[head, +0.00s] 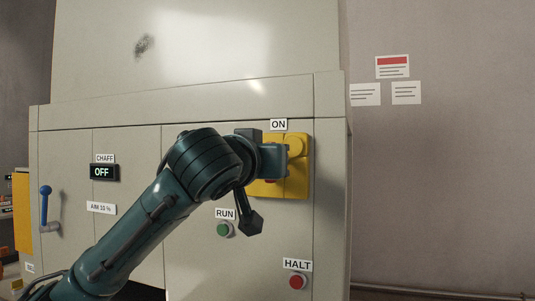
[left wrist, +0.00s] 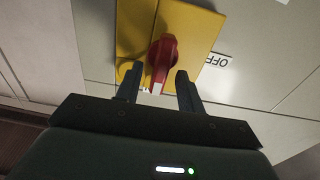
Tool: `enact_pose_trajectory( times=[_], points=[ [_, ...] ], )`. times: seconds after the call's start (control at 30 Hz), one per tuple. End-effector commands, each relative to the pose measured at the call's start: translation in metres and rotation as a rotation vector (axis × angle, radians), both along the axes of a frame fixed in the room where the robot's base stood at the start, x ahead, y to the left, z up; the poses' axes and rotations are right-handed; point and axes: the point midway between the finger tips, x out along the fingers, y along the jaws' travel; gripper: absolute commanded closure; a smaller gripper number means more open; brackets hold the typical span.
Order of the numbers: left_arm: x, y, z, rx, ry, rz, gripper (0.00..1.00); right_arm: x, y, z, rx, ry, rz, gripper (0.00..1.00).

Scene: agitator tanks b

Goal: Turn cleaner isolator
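The cleaner isolator is a yellow plate (head: 297,185) on the grey cabinet front, under an ON label (head: 278,125). My left arm and gripper cover much of it in the head view. In the left wrist view its red handle (left wrist: 163,58) stands on the yellow plate (left wrist: 190,28), with an OFF label (left wrist: 217,60) beside it. My left gripper (left wrist: 159,72) is open, one finger on each side of the handle's near end. Gaps show between fingers and handle; whether it touches elsewhere is hidden. My right gripper is out of view.
Below the isolator are a green RUN button (head: 223,229) and a red HALT button (head: 297,282). A CHAFF display (head: 104,172) reads OFF. A blue-handled lever (head: 45,205) stands at the left. The wall to the right carries several paper notices (head: 392,67).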

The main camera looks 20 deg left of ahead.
Motion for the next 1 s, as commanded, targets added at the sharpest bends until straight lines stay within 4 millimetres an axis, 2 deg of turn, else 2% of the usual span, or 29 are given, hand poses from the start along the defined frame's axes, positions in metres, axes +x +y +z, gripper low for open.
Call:
enact_pose_trajectory(
  times=[0.1, 0.37, 0.7, 1.0],
  points=[
    [0.0061, 0.0001, 0.0001, -0.001, 0.000, 0.001, 0.62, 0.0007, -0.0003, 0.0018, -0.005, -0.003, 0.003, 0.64],
    [0.0070, -0.0002, -0.0005, 0.000, 0.000, 0.000, 0.62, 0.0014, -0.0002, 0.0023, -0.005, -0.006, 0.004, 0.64],
    [0.0067, -0.0002, -0.0005, 0.000, 0.000, 0.000, 0.89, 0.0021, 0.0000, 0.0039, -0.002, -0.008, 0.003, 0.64],
    [0.0068, 0.0000, -0.0022, -0.041, 0.004, -0.001, 0.89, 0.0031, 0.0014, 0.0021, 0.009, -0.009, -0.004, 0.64]
  ],
)
